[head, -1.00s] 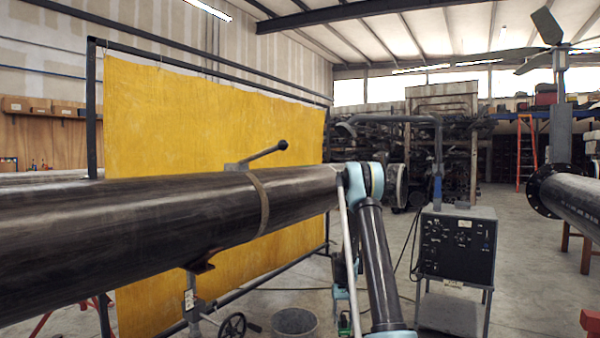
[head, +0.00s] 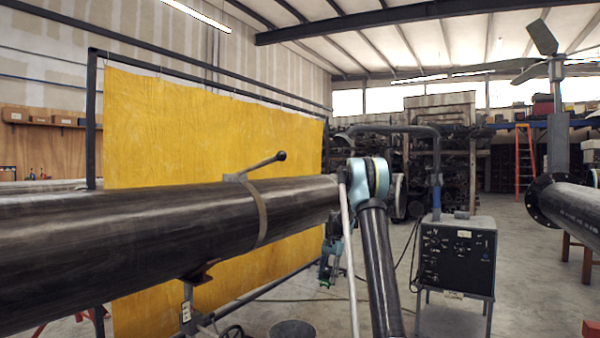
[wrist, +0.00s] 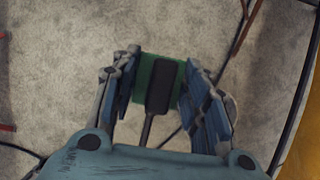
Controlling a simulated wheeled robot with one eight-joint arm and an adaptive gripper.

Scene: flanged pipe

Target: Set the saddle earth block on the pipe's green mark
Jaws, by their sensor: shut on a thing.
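The saddle earth block (wrist: 160,84), green with a dark pad and a dark strip, sits between the two fingers of my gripper (wrist: 157,72) in the wrist view, above the concrete floor. My gripper is shut on it. In the head view my gripper (head: 328,277) hangs below the far end of the dark pipe (head: 110,230), partly behind my arm, apart from the pipe. The block is too small to make out clearly there. I see no green mark on the pipe side facing me.
A strap with a lever (head: 262,165) circles the pipe. A yellow curtain (head: 210,130) in a dark frame stands behind it. A bucket (head: 293,330) is on the floor below. A welding machine (head: 457,255) and another flanged pipe (head: 575,200) are at right.

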